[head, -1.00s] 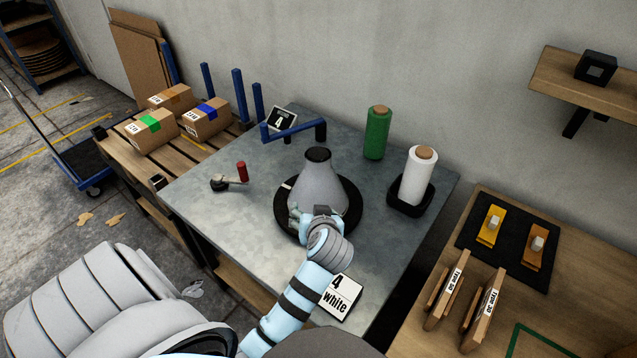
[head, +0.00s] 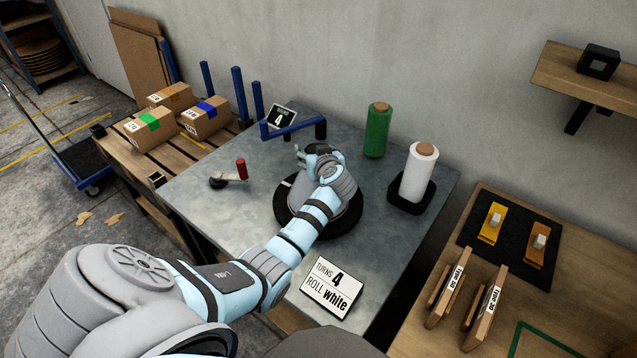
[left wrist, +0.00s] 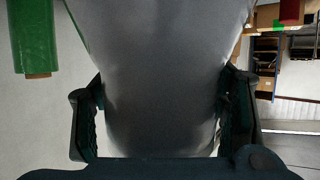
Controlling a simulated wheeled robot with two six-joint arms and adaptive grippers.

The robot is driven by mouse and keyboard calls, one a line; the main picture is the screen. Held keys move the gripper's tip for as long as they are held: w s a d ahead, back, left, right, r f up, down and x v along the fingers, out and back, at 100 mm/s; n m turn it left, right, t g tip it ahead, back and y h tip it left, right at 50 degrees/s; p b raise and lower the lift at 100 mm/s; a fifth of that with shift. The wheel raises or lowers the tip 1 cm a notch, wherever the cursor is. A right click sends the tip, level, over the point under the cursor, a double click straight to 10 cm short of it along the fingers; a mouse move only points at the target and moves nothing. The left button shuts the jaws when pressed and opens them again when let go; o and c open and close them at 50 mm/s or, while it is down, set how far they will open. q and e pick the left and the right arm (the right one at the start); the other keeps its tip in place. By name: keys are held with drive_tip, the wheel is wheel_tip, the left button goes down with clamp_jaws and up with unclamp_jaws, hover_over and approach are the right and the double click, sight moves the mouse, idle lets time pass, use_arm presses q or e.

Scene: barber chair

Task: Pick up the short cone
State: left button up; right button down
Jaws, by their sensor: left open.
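The short grey cone (head: 300,194) stands upright on a round black turntable (head: 288,222) on the metal table. My left gripper (head: 316,156) is at the cone's narrow upper part, and my forearm hides much of the cone. In the left wrist view, the cone (left wrist: 160,60) fills the middle, between the two spread fingers of my left gripper (left wrist: 163,100). The gripper is open; whether a finger touches the cone I cannot tell. My right gripper is not in view.
A blue bar (head: 290,130) stands just behind the cone. A green roll (head: 377,132) and a white roll (head: 418,175) in a black holder stand to the right. A red-handled crank (head: 241,170) lies left. A sign (head: 332,285) is at the front.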

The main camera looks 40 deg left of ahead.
use_arm(q)
drive_tip(key=shift+w+a+f, duration=0.1)
drive_tip(key=shift+a, duration=0.1)
drive_tip(key=shift+d, duration=0.15)
clamp_jaws()
drive_tip(key=shift+r, duration=0.2)
